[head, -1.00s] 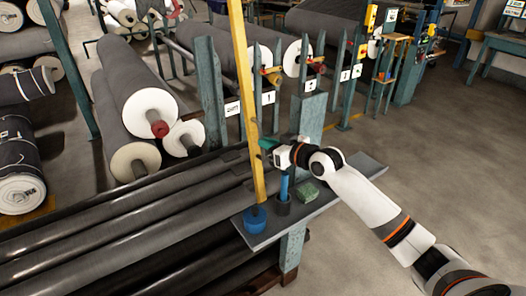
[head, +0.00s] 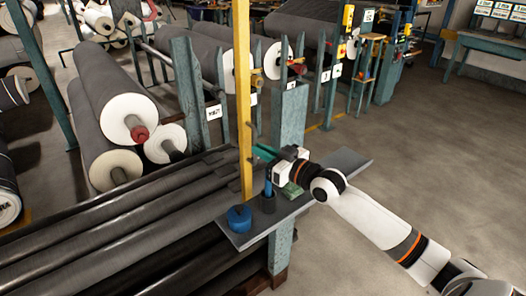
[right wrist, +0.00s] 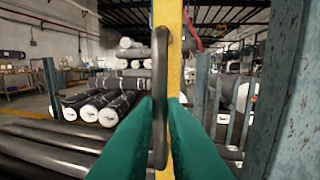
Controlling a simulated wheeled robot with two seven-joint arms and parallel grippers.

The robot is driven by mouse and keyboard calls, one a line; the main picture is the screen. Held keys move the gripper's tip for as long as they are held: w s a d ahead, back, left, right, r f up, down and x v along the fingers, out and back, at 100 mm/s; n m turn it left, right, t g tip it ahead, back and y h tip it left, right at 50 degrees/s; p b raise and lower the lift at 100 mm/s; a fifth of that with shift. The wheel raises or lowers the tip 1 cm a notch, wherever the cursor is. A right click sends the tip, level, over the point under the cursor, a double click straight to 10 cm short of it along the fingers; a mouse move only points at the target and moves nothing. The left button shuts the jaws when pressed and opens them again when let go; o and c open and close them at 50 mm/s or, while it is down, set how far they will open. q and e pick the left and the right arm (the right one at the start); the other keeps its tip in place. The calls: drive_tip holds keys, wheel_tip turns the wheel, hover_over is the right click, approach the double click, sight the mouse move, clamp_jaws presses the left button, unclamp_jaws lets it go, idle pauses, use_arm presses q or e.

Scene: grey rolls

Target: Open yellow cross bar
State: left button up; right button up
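The yellow bar (head: 243,90) stands nearly upright at the end of the dark rollers, its foot behind a blue round container. In the right wrist view the bar (right wrist: 170,30) is straight ahead, with a dark loop-shaped handle (right wrist: 160,60) seen edge-on in front of it. My right gripper (head: 265,154) is at the bar's right side, low down. Its green fingertips (right wrist: 161,105) lie close on both sides of the handle and look shut on it. My left gripper is not in view.
A teal post (head: 289,125) stands close behind the gripper. Large grey rolls (head: 105,90) lie at left. The floor at right is clear.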

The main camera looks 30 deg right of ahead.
drive_tip(key=o, duration=0.4)
drive_tip(key=shift+o, duration=0.2)
drive_tip(key=shift+s+d+f, duration=0.15)
drive_tip(key=shift+s+d, duration=0.05)
drive_tip(key=shift+s, duration=0.3)
drive_tip(key=b+v, duration=0.1)
drive_tip(key=v, duration=1)
drive_tip(key=shift+w, duration=0.1)
